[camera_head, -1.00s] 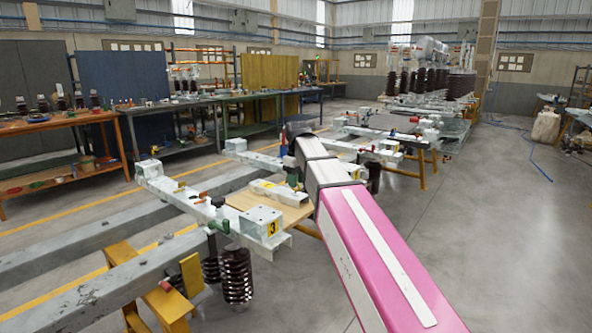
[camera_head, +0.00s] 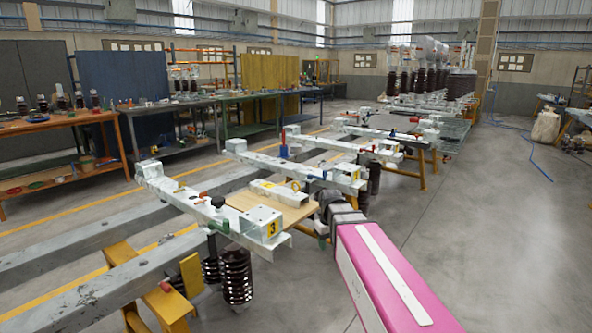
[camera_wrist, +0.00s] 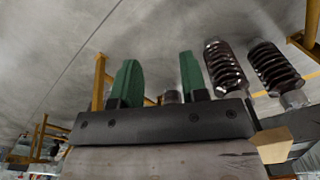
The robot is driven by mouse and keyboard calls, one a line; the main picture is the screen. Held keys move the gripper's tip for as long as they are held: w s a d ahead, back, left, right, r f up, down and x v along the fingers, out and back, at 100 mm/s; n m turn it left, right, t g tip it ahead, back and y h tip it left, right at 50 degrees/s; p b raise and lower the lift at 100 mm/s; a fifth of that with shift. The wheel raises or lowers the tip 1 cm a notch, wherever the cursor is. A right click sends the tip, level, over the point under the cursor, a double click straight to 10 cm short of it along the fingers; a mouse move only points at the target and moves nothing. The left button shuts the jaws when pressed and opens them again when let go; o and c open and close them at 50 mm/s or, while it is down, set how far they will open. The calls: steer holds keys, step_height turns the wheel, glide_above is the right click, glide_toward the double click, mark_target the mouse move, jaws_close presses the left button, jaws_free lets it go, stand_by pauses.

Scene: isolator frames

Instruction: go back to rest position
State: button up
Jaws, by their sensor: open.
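My gripper shows in the wrist view (camera_wrist: 160,85) as two green fingers standing apart on a dark mount, with nothing held between them. In the head view my pink and grey arm reaches in from the lower right, and its dark end is beside the right edge of the wooden board; the fingers are hard to make out there. The nearest isolator frame (camera_head: 190,205) is a white beam with a block marked 3 (camera_head: 262,221). Dark ribbed insulators (camera_head: 237,275) hang under it, and ribbed insulators (camera_wrist: 225,68) also show right of the fingers in the wrist view.
A wooden board (camera_head: 290,212) with a white part (camera_head: 279,192) lies between two frames. Grey rails (camera_head: 110,240) rest on yellow trestles (camera_head: 150,290). Workbenches (camera_head: 60,124) line the left wall. The floor at right (camera_head: 480,210) is open.

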steer(key=s+d+f+m, duration=0.4)
steer(key=s+d+f, duration=0.3)
steer(key=s+f, duration=0.4)
steer(key=shift+d+f+m, duration=0.15)
steer(key=shift+f+m, duration=0.15)
steer(key=shift+f, duration=0.45)
